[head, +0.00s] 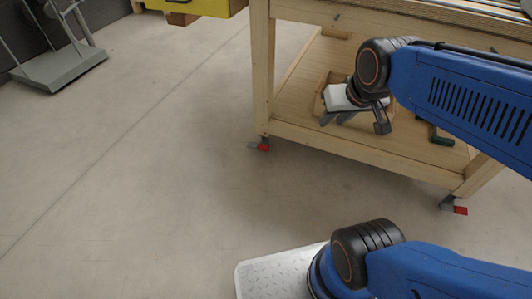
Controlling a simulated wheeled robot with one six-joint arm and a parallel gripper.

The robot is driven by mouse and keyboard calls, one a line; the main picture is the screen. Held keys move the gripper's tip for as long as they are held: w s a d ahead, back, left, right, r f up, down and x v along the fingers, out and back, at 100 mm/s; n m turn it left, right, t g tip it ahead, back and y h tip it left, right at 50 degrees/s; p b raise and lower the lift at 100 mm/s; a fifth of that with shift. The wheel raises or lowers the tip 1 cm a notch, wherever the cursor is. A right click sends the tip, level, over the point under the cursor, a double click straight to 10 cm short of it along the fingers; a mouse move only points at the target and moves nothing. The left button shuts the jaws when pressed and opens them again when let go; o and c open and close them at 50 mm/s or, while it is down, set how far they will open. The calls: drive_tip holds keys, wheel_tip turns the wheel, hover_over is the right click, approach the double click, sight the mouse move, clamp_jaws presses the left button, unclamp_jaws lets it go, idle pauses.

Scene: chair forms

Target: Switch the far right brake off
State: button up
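A wooden workbench (258,70) stands on castors with red brake tabs. One red brake tab (263,147) shows at the foot of its left leg. Another red brake tab (460,210) shows at the foot of the right leg, near the right edge of the view. No other castors of the bench are in view, and the tabs are too small to tell on from off. My gripper (357,118) is in front of the bench's lower shelf, above and to the left of the right tab and apart from it. Its fingers are spread, with nothing seen between them.
The lower shelf (300,110) holds a wooden box (322,97), partly hidden by my gripper, and a dark green-handled tool (441,138). A yellow drawer unit (200,6) is at the top. A grey platform trolley (60,68) stands far left. The floor at left is clear.

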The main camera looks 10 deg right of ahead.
drive_tip(key=w+f+m+t, duration=0.1)
drive_tip(key=w+f+m, duration=0.15)
drive_tip(key=w, duration=1.25)
drive_tip(key=m+t+y, duration=0.2)
drive_tip(key=m+t, duration=0.5)
drive_tip(key=m, duration=0.1)
hover_over(266, 151)
drive_tip(key=s+d, duration=0.3)
drive_tip(key=s, duration=0.1)
wheel_tip(266, 151, down, 45)
drive_tip(key=s+f+m+t, duration=0.35)
drive_tip(key=s+f, duration=0.95)
drive_tip(key=f, duration=0.5)
drive_tip(key=shift+y, duration=0.3)
drive_tip(key=w+a, duration=0.1)
drive_tip(key=w, duration=0.4)
drive_tip(key=w+a+f, duration=0.1)
drive_tip(key=w, duration=0.5)
drive_tip(key=w+a, duration=0.1)
drive_tip(key=w, duration=0.5)
drive_tip(key=shift+f, duration=0.25)
